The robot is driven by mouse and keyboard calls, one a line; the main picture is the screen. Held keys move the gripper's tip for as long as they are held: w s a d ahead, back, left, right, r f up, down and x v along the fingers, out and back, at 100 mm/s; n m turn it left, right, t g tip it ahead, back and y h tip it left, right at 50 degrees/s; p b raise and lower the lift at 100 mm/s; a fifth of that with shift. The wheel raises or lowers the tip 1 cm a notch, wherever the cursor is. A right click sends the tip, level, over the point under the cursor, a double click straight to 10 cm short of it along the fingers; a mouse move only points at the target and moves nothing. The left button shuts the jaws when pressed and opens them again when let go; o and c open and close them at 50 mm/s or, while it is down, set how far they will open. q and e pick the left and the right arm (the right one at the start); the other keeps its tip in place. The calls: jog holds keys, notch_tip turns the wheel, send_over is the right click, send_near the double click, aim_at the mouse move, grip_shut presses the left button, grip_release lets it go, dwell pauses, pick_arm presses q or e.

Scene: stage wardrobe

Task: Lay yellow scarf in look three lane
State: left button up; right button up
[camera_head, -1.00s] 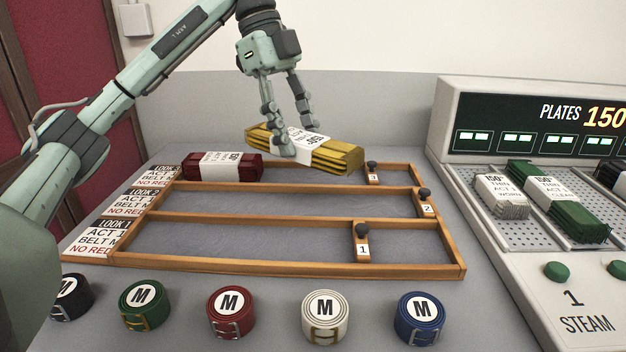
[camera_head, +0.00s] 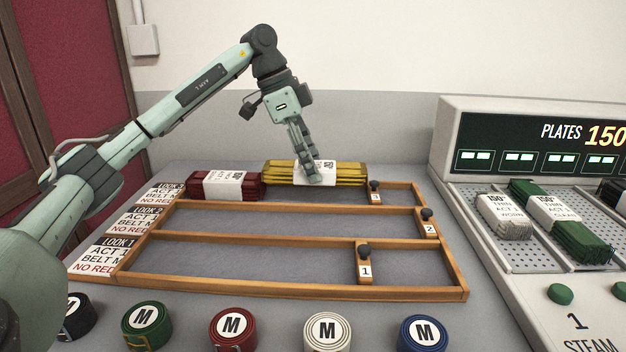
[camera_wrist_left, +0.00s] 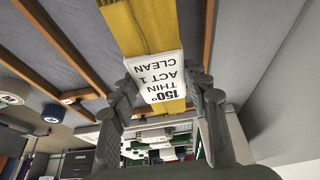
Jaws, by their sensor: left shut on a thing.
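The yellow scarf (camera_head: 345,174), folded long with a white paper band, lies lengthwise over the look three lane (camera_head: 290,197) at the back of the wooden rack. It is between the red scarf (camera_head: 245,188) and the number 3 slider (camera_head: 376,192). My left gripper (camera_head: 313,178) is shut on its middle, pointing down. In the left wrist view the yellow scarf (camera_wrist_left: 122,22) runs between the fingers, its band reading 150°, thin, act 1, clean. I cannot tell whether its underside touches the lane floor. My right gripper is not in view.
The look 2 lane (camera_head: 290,222) and look 1 lane (camera_head: 250,265) hold no scarves. Several rolled belts, among them a green one (camera_head: 146,326), line the front. The steam console (camera_head: 500,278) with more scarves stands at right.

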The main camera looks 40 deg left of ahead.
aim_at(313, 198)
pick_arm(q)
jog(key=shift+w+a+f, duration=0.25)
jog(key=shift+w+f, duration=0.05)
jog(key=shift+w, duration=0.15)
jog(key=shift+w+a+f, duration=0.25)
jog(key=shift+w, duration=0.2)
jog(key=shift+w+f, duration=0.1)
jog(key=shift+f, duration=0.15)
notch_tip(313, 198, down, 3)
jog(key=shift+a+f, duration=0.1)
jog(key=shift+f, duration=0.3)
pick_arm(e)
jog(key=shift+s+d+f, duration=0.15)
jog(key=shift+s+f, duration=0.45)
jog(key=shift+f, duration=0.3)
pick_arm(q)
jog(key=o, duration=0.9)
